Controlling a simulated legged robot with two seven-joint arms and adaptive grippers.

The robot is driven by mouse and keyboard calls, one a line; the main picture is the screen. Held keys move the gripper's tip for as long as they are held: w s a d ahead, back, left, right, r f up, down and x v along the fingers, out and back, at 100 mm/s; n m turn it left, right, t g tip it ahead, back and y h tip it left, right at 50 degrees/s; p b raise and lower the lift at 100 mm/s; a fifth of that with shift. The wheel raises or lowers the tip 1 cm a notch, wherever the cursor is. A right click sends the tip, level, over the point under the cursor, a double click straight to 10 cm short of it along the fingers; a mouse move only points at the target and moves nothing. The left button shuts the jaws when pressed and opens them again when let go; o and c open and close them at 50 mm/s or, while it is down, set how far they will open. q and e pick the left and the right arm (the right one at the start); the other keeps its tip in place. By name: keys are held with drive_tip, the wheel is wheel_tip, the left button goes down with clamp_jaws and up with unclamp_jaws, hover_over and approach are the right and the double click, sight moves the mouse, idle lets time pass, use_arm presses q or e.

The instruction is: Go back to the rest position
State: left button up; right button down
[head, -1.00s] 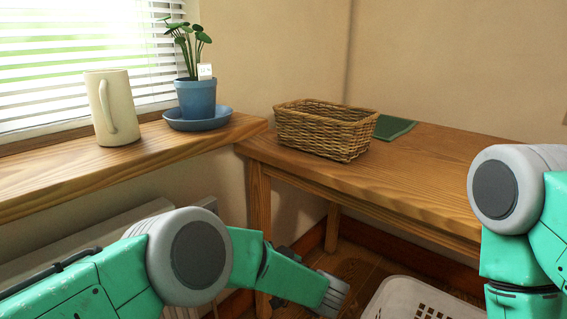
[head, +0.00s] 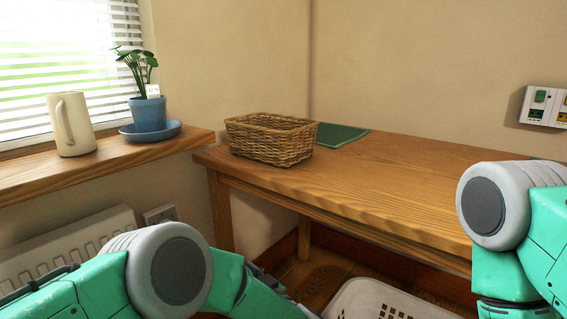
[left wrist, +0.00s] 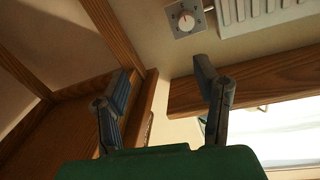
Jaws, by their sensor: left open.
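My left gripper (left wrist: 160,95) is open and empty in the left wrist view, its two fingers wide apart with nothing between them. In the head view my left arm comes in low from the left and its gripper is out of frame at the bottom. My right arm is bent at the right side of the head view, and its gripper does not show.
A wooden table (head: 400,190) bears a wicker basket (head: 270,140) and a green cloth (head: 338,134). The sill (head: 100,164) holds a cream mug (head: 72,124) and a plant in a blue pot (head: 148,113) on a saucer (head: 172,132). A radiator (head: 75,245) and white laundry basket (head: 385,300) are below.

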use_arm(q)
drive_tip(key=s+a+f+m+t+h, duration=0.1)
drive_tip(key=s+a+f+m+h, duration=0.25)
drive_tip(key=f+m+h, duration=0.45)
drive_tip(key=s+a+f+g+h, duration=0.2)
drive_tip(key=s+a+f+g, duration=0.25)
drive_tip(key=s, duration=0.45)
drive_tip(key=s+a+f+g+h, duration=0.25)
drive_tip(key=s+a+f, duration=0.3)
drive_tip(key=s, duration=0.45)
drive_tip(key=s+a+r+g, duration=0.1)
drive_tip(key=s+a+g, duration=0.15)
drive_tip(key=s, duration=0.75)
drive_tip(key=s+a+r+g, duration=0.15)
drive_tip(key=s+g, duration=0.25)
drive_tip(key=s, duration=0.6)
wheel_tip(320, 180, up, 14)
drive_tip(key=p, duration=1.5)
drive_tip(key=shift+w+a+r+n, duration=0.15)
drive_tip(key=shift+w+a+n, duration=0.2)
drive_tip(key=shift+w, duration=0.1)
use_arm(e)
wheel_tip(320, 180, up, 16)
drive_tip(key=shift+a+f, duration=0.15)
drive_tip(key=shift+a, duration=0.15)
